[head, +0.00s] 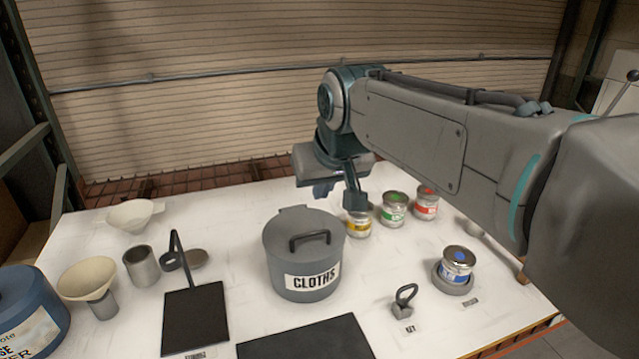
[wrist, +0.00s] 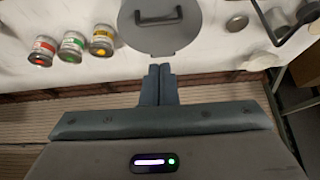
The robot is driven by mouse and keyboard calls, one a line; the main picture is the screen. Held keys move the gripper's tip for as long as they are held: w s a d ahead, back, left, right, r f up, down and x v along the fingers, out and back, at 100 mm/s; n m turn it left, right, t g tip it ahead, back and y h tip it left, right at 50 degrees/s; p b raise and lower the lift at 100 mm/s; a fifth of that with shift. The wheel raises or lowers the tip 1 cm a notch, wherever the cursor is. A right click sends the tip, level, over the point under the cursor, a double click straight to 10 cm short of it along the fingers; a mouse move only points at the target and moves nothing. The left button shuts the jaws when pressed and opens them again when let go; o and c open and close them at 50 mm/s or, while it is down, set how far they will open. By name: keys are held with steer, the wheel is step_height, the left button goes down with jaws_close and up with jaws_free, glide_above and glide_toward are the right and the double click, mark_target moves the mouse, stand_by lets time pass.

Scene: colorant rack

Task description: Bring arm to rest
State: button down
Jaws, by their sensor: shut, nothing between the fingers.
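My arm reaches in from the right in the head view and bends down at the back of the white table (head: 235,215). My gripper (head: 353,205) is above the table, behind the grey lidded pot labelled CLOTHS (head: 303,265) and near the yellow-marked can (head: 358,226). In the wrist view my gripper (wrist: 158,70) shows with its two fingers together and nothing between them. The pot's lid with its handle (wrist: 160,35) is ahead of the fingertips there.
Green (head: 394,211) and red (head: 426,204) cans stand right of the yellow one. A blue-marked can (head: 457,263) sits on a round base, near a small ringed weight (head: 403,303). Funnels (head: 88,280), a metal cup (head: 140,266) and a black stand (head: 195,318) occupy the left.

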steer(key=s+d+f+m+g+h, duration=0.2)
steer(key=s+d+f+m, duration=0.1)
steer(key=s+d+f, duration=1.2)
steer(key=shift+s+d+f+m+g, duration=0.2)
steer(key=shift+s+f+m+g, duration=0.15)
steer(key=shift+s+f, duration=0.3)
